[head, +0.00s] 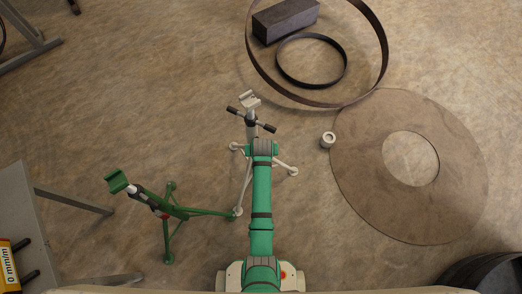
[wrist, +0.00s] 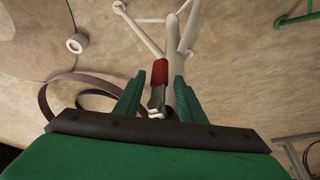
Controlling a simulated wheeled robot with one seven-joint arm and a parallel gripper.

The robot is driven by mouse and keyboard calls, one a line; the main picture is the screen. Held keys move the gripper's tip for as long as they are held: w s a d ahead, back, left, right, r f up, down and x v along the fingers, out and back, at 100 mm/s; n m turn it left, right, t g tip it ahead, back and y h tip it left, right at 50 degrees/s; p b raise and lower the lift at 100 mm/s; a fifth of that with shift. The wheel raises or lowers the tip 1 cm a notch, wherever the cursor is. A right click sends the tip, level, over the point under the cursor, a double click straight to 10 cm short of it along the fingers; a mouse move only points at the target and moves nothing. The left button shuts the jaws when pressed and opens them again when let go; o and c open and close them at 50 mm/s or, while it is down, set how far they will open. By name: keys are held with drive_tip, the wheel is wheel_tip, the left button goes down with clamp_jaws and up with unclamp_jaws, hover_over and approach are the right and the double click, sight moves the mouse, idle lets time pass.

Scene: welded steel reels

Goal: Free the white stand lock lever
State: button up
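The white stand (head: 250,101) stands upright ahead of me on splayed white legs, with a pale cradle on top and dark handles at its neck. In the wrist view its white tube (wrist: 173,36) runs up behind my fingers. The lock lever has a red grip (wrist: 160,72) and a metal root, and sits beside the tube. My gripper (wrist: 158,84) is open, with one green finger on each side of the lever. A gap shows on both sides; I cannot tell whether either finger touches it. In the head view my arm hides the lever and fingertips.
A green stand (head: 175,210) is close on the left, one foot near a white foot. A white ring (head: 328,140) and a big flat disc (head: 350,175) lie to the right. Steel hoops (head: 384,60) and a dark block (head: 286,19) are behind.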

drive_tip(key=shift+x, duration=1.2)
drive_tip(key=shift+s, duration=0.15)
